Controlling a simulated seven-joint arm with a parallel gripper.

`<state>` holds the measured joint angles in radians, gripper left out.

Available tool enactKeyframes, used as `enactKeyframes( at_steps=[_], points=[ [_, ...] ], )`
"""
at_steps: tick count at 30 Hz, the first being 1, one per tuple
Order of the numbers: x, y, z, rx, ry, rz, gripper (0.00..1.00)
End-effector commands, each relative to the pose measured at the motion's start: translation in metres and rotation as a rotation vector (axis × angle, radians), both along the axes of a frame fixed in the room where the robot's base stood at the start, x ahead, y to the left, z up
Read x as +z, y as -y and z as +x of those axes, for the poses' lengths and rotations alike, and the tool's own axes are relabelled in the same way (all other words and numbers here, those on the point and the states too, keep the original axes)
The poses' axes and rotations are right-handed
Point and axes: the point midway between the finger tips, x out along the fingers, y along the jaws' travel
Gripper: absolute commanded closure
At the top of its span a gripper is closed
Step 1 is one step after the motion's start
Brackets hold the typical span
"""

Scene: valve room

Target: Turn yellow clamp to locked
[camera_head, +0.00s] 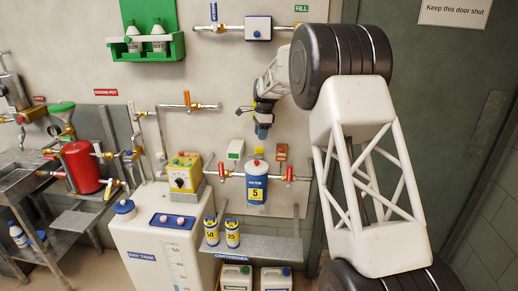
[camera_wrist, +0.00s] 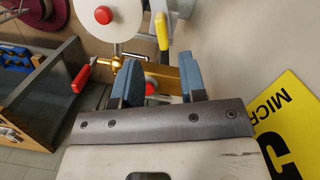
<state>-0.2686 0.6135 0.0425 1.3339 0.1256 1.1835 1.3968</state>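In the wrist view, a yellow lever (camera_wrist: 162,31), which looks like the yellow clamp, stands upright just beyond my fingers. My gripper (camera_wrist: 160,82) has its two blue fingers apart, with a gap between them. A gold-coloured bar and part of a red knob (camera_wrist: 152,85) show through the gap; I cannot tell whether anything touches the fingers. In the head view my gripper (camera_head: 262,132) points down above the blue filter housing (camera_head: 256,189) marked 5. A small yellow part (camera_head: 259,151) shows at the housing's top. The clamp's full shape and any lock mark are not clear.
A pipe with red-handled valves (camera_head: 289,174) runs on both sides of the housing. A yellow control box (camera_head: 184,173) is to the left. Two cartridges (camera_head: 232,233) stand on the shelf below. In the wrist view a yellow label (camera_wrist: 290,125) lies close at right.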

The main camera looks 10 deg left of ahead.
Motion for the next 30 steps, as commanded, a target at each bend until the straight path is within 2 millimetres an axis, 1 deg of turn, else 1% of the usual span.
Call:
enactKeyframes(
  at_steps=[1, 6, 20, 26, 30],
  points=[
    [0.001, -0.003, -0.001, 0.003, 0.014, -0.028, 0.62],
    [0.004, -0.009, -0.002, 0.004, 0.053, -0.094, 0.62],
    [0.003, -0.008, -0.002, 0.003, 0.059, -0.105, 0.62],
    [-0.007, -0.008, -0.002, 0.003, 0.057, -0.105, 0.62],
    [-0.021, -0.008, -0.002, 0.003, 0.058, -0.105, 0.62]
  ],
)
